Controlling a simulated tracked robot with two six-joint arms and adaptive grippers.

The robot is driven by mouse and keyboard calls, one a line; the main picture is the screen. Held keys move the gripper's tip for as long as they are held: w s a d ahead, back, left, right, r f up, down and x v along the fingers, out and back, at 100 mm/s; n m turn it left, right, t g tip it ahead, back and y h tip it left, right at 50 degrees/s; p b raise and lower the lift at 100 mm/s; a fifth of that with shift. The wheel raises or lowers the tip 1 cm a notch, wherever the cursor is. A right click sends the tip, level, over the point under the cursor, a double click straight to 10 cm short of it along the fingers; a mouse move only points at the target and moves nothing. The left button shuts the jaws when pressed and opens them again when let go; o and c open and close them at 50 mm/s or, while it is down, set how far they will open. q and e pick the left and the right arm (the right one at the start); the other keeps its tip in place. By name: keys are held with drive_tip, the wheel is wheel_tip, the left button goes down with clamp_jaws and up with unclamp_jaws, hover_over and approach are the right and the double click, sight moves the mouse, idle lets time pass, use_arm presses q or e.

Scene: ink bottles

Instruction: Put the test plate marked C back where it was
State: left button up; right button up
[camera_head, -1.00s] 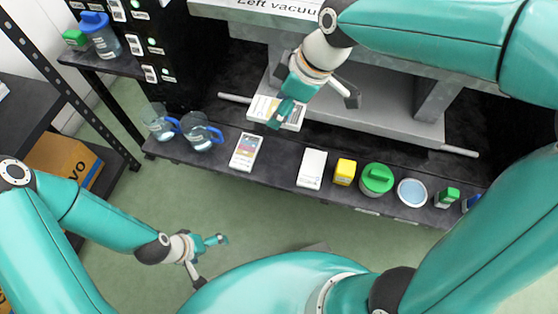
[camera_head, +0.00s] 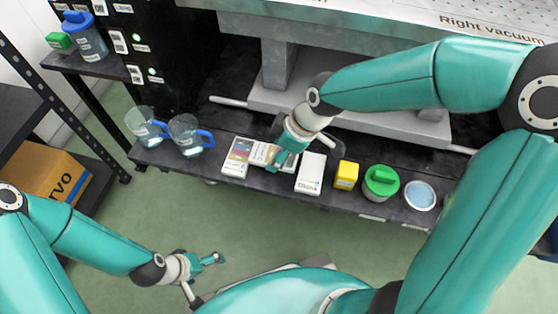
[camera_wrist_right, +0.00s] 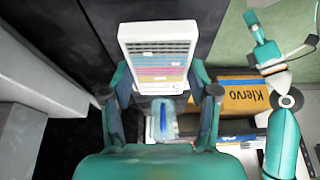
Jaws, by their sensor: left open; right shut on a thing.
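My right gripper (camera_head: 283,157) is shut on a flat white test plate (camera_head: 264,153) with coloured bands. It holds the plate at the dark shelf (camera_head: 220,173), in the gap between a colour-striped plate (camera_head: 238,158) on the left and a white plate (camera_head: 310,173) on the right. In the right wrist view the held plate (camera_wrist_right: 158,50) shows striped bands between the fingers. My left gripper (camera_head: 203,270) is open and empty, low over the floor.
Right of the plates stand a yellow box (camera_head: 346,174), a green-lidded jar (camera_head: 381,182) and an open pale-blue pot (camera_head: 420,195). Two blue-handled jugs (camera_head: 186,135) stand at the shelf's left end. A grey metal frame (camera_head: 350,115) rises behind.

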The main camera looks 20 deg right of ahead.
wheel_tip(320, 180, down, 4)
drive_tip(key=shift+r+b, duration=0.2)
drive_tip(key=shift+b, duration=0.25)
drive_tip(key=o, duration=1.3)
drive_tip(key=shift+o, duration=0.2)
drive_tip(key=shift+r, duration=0.1)
drive_tip(key=p+v, duration=0.4)
drive_tip(key=v, duration=0.8)
drive_tip(key=shift+s+d, duration=0.1)
